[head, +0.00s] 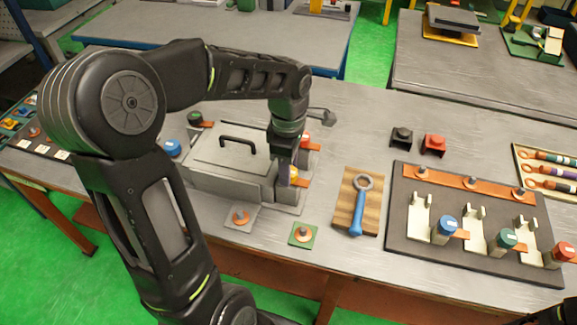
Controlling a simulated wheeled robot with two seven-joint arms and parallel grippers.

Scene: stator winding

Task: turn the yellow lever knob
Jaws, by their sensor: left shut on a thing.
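The yellow lever knob (294,172) is at the right front of a grey metal box (222,160) with a black handle on its lid. Only a small part of it shows. My left gripper (291,178) points down at it and is shut on it. The gripper's fingers hide most of the knob, and I cannot tell how far it is turned.
A blue ring wrench (357,215) lies on a wooden board right of the box. A dark fixture plate (400,240) with coloured knobs stands further right. Black (401,137) and red (433,144) blocks sit behind it. Small square pads lie in front of the box.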

